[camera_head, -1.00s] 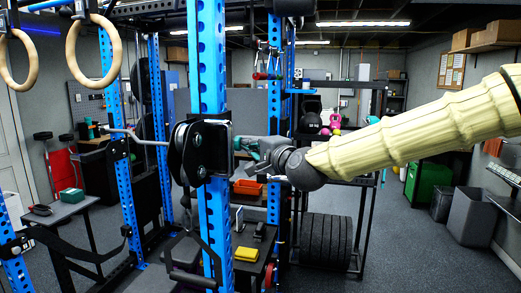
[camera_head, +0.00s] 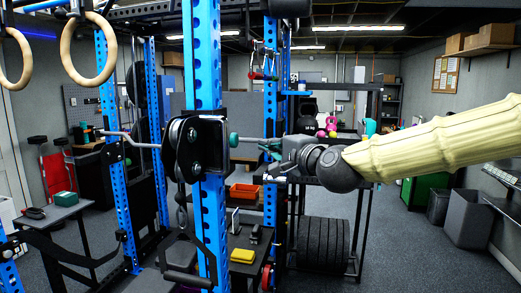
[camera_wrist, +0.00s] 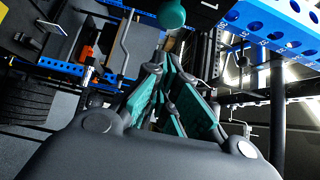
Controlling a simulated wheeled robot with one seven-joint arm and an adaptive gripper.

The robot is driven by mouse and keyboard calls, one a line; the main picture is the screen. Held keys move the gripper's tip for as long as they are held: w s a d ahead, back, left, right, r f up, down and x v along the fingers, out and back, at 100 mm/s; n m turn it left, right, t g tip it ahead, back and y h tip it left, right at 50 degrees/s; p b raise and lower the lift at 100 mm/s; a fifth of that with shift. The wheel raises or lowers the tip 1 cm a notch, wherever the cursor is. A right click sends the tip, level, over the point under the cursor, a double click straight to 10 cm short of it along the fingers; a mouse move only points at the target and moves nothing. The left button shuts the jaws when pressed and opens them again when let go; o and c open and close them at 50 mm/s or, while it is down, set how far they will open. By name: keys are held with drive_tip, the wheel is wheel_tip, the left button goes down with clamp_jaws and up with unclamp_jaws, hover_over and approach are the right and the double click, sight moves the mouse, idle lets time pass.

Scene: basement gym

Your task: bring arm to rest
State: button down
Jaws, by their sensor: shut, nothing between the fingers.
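My arm reaches in from the right in the head view, covered in a pale yellow sleeve. My gripper (camera_head: 266,147) is at its end, pointing left toward the blue rack upright (camera_head: 207,90), with a gap between them. In the wrist view, my gripper (camera_wrist: 160,85) shows its teal fingers drawn together with nothing held. A round teal knob (camera_wrist: 172,15) appears just beyond the fingertips in the wrist view; in the head view, a teal knob (camera_head: 234,140) sits beside the upright, close to my gripper.
A black pulley block (camera_head: 192,143) is mounted on the blue upright. A storage rack with large tires (camera_head: 324,245) stands behind. Open floor lies to the right.

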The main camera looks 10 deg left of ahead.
drive_tip(key=b+v, duration=0.2)
drive_tip(key=v, duration=0.4)
wheel_tip(320, 180, down, 22)
drive_tip(key=w+d+g+h, duration=0.1)
drive_tip(key=w+g+h, duration=0.1)
drive_tip(key=h, duration=0.1)
drive_tip(key=s+d+f+n+g+h, duration=0.1)
drive_tip(key=s+d+f, duration=0.1)
drive_tip(key=f, duration=0.7)
drive_tip(key=s+d+f+n+g+h, duration=0.1)
drive_tip(key=s+d+f+g, duration=0.15)
drive_tip(key=f, duration=0.65)
drive_tip(key=s+d+f+n+h, duration=0.1)
drive_tip(key=s+d+f, duration=0.15)
drive_tip(key=f, duration=0.65)
drive_tip(key=s+d+f+n+g+h, duration=0.15)
drive_tip(key=s+d+f, duration=0.35)
drive_tip(key=s+f, duration=0.5)
drive_tip(key=s+d+f+n+g+h, duration=0.1)
drive_tip(key=s+d+f+g, duration=0.25)
drive_tip(key=s+f, duration=0.55)
drive_tip(key=s+d+f+n+g+h, duration=0.1)
drive_tip(key=s+d+f+n, duration=0.1)
drive_tip(key=s+d+f, duration=0.3)
drive_tip(key=s+d+f+n+g+h, duration=0.2)
drive_tip(key=s+d+f, duration=0.4)
drive_tip(key=s, duration=0.5)
drive_tip(key=shift+s+d, duration=0.4)
drive_tip(key=shift+d, duration=0.05)
